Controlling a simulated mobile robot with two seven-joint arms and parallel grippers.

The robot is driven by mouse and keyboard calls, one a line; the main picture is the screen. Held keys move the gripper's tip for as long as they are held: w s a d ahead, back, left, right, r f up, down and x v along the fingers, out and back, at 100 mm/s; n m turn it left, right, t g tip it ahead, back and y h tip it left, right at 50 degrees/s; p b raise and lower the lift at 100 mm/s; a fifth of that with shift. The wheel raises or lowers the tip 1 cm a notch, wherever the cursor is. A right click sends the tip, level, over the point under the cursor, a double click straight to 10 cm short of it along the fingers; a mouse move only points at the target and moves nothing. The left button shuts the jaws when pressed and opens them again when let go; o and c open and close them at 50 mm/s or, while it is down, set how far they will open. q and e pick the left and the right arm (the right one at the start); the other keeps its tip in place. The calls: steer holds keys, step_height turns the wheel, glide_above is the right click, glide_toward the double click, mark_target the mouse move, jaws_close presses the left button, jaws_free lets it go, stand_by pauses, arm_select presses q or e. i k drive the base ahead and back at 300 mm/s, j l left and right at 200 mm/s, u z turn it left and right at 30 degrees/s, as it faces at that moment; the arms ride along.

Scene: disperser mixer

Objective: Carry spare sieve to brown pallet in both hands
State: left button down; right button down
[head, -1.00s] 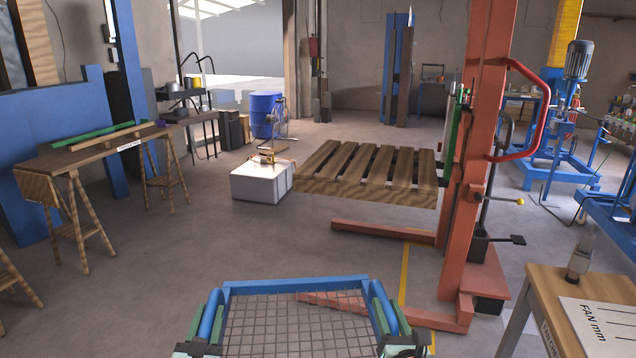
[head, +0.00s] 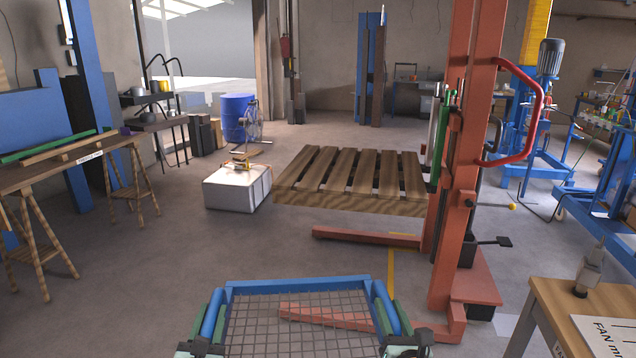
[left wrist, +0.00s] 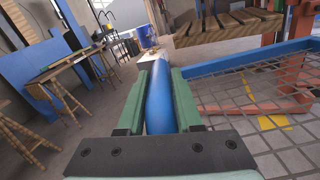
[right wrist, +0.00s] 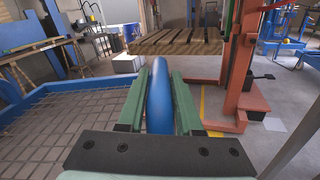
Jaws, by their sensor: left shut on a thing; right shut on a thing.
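The spare sieve (head: 295,284) is a blue frame with a grey wire mesh, held out level in front of me at the bottom of the head view. My left gripper (head: 208,330) is shut on its left blue side tube (left wrist: 159,95). My right gripper (head: 388,330) is shut on its right blue side tube (right wrist: 160,95). The sieve's near edge is out of the head view. The brown pallet (head: 350,201) is slatted wood, raised off the floor beside the orange lift mast, ahead of the sieve and apart from it. Its top is bare.
The orange lift (head: 466,180) stands right of the pallet, with a leg (head: 365,237) low in front. A white box (head: 237,190) stands left of the pallet. A wooden table (head: 560,310) is at the near right, a trestle bench (head: 75,165) at left.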

mark_target(356, 176)
steer(key=i+j+z, duration=0.1)
steer(key=i+z, duration=0.3)
steer(key=i, duration=0.65)
steer(key=i+l+u, duration=0.2)
steer(key=i, duration=2.1)
steer(key=i+j+z, duration=0.1)
steer(key=z, duration=0.2)
steer(key=i, duration=0.1)
